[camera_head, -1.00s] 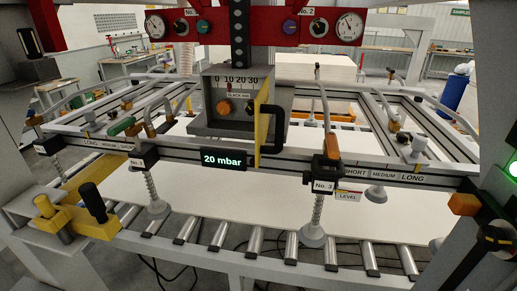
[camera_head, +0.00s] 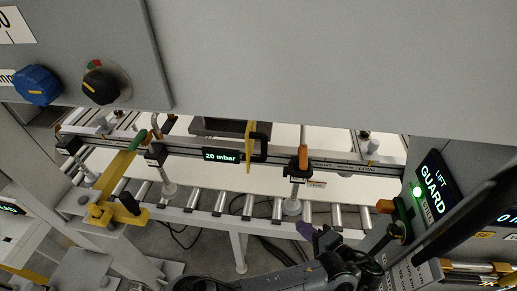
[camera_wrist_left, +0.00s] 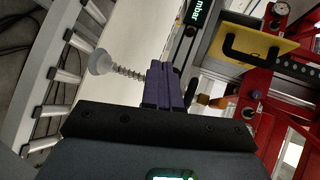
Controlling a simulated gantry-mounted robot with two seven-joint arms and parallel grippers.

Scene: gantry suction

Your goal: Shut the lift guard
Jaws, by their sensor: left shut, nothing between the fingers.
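A panel reading "LIFT GUARD" (camera_head: 434,180) with a lit green lamp is at the right of the head view. A yellow plate with a black handle (camera_head: 251,140) stands almost edge-on at the box on the lifter's front beam; in the left wrist view the yellow plate (camera_wrist_left: 265,42) shows its broad side. It looks like a hinged guard, but I cannot tell for sure. My left gripper (camera_head: 306,230) has shut, empty purple fingers near the front of the roller conveyor, apart from the plate. The fingers show in the wrist view too (camera_wrist_left: 165,72). My right gripper is not in view.
A yellow bar (camera_head: 118,172) and bracket with a black grip stand at left. The suction frame's front beam with a "20 mbar" display (camera_head: 221,156) spans the white sheet (camera_head: 330,185) above the rollers. A grey panel with blue knob (camera_head: 37,85) blocks the upper view.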

